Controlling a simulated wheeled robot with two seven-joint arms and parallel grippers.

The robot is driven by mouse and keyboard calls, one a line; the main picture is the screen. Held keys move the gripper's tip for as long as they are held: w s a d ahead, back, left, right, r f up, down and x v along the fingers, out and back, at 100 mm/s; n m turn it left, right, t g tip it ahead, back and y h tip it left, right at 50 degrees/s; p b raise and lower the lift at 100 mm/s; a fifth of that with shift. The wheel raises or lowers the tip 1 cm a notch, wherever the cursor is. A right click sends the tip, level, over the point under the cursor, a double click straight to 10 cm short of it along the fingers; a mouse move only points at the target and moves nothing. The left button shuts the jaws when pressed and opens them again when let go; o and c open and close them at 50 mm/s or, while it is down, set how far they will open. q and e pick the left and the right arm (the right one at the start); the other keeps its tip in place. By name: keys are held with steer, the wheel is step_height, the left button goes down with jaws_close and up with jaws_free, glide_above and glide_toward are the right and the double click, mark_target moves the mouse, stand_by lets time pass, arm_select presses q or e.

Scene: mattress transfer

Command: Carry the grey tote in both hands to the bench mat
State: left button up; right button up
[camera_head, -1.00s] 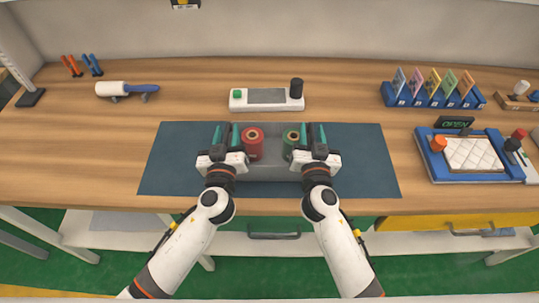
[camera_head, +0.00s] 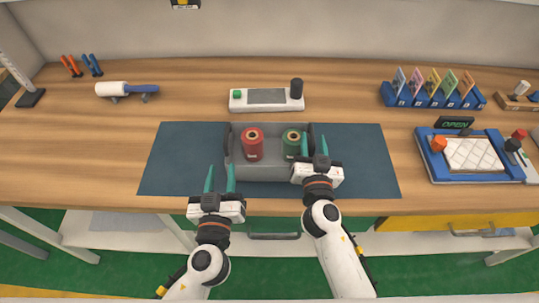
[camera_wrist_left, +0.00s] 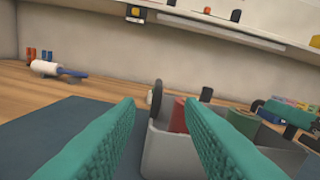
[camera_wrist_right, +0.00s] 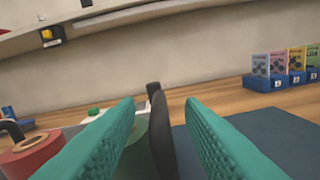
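The grey tote (camera_head: 262,174) sits on the dark blue bench mat (camera_head: 360,165). A red spool (camera_head: 252,146) and a green spool (camera_head: 291,146) stand upright in it. My left gripper (camera_head: 220,170) is open and empty, in front of the tote's left end and clear of it. My right gripper (camera_head: 313,142) is at the tote's right end. In the right wrist view its fingers are apart, with the dark upright handle (camera_wrist_right: 163,135) between them and a gap showing on each side. The tote's left handle (camera_wrist_left: 156,103) shows free in the left wrist view.
A grey device with a screen (camera_head: 266,96) stands behind the mat. A blue card rack (camera_head: 430,97) and a blue tray with a quilted white pad (camera_head: 472,154) are at right. A lint roller (camera_head: 127,90) lies at back left. The mat's left part is bare.

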steer(key=s, duration=0.9)
steer(key=shift+a, duration=0.1)
